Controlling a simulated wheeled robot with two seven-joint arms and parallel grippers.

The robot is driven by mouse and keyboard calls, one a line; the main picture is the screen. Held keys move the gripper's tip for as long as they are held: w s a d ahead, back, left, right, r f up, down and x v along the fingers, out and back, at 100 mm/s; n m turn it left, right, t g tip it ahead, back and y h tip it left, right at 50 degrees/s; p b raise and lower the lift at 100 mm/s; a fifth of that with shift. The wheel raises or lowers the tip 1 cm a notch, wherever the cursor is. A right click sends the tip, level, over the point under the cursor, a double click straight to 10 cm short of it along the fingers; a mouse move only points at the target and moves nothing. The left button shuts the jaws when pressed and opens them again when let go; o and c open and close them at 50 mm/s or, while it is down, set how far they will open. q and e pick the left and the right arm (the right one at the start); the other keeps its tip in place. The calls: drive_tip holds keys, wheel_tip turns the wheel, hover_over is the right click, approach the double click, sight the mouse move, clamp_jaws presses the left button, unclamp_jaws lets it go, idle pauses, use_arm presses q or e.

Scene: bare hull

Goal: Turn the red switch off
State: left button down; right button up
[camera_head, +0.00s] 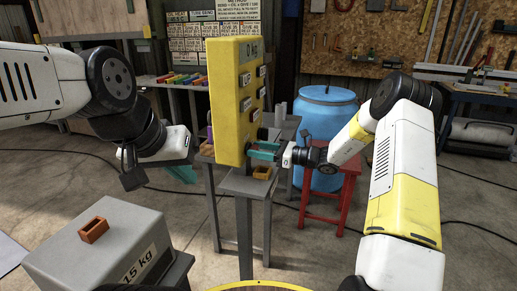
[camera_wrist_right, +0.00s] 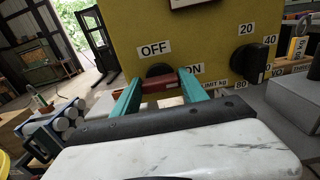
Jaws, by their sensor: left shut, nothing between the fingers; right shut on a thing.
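The yellow panel box (camera_head: 228,100) stands upright on a grey stand in the head view, with its control side facing right. In the right wrist view the red switch (camera_wrist_right: 160,86) sits on a round black hub below the OFF label (camera_wrist_right: 154,49). The ON label (camera_wrist_right: 194,69) is at its right. My right gripper (camera_wrist_right: 160,80) has its teal fingers on either side of the red handle, shut on it. It also shows in the head view (camera_head: 263,150) at the panel's lower right edge. My left gripper (camera_head: 184,174) is shut and empty, left of the stand.
A black knob (camera_wrist_right: 256,62) with a number scale is right of the switch. A grey 15 kg block (camera_head: 110,245) with an orange handle stands front left. A blue barrel (camera_head: 325,125) and a red stool (camera_head: 330,205) stand behind my right arm.

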drive_tip(key=shift+n, duration=0.3)
drive_tip(key=n, duration=0.3)
drive_tip(key=shift+n, duration=0.3)
drive_tip(key=n, duration=1.3)
drive_tip(key=shift+s+f+n, duration=0.2)
drive_tip(key=shift+f+n, duration=0.05)
drive_tip(key=shift+n, duration=0.05)
drive_tip(key=o, duration=1.4)
